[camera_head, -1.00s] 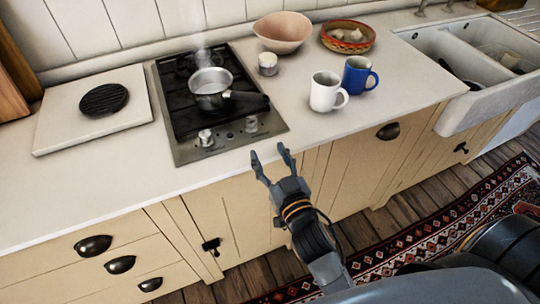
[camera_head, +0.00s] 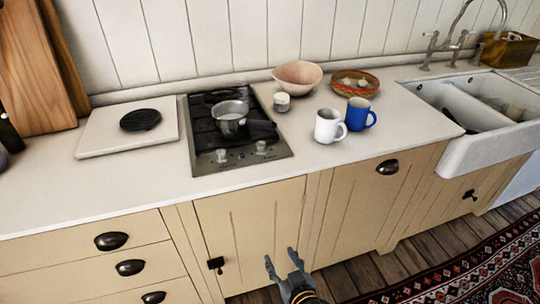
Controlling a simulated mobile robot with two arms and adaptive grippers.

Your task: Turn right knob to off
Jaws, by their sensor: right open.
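The right knob (camera_head: 261,147) is a small pale knob on the front strip of the black and steel hob (camera_head: 242,162). A left knob (camera_head: 221,155) sits beside it. A steel saucepan (camera_head: 230,112) with a dark handle stands on the hob, and its handle points right. My right gripper (camera_head: 282,257) is open and empty at the bottom of the picture, in front of the cabinet doors. It is well below the knobs and touches nothing that I can see. My left gripper is not in view.
A white mug (camera_head: 327,126), a blue mug (camera_head: 357,114), a small jar (camera_head: 281,101) and a pink bowl (camera_head: 297,75) stand right of the hob. A pale board (camera_head: 100,139) lies left of it. The counter's front edge is clear.

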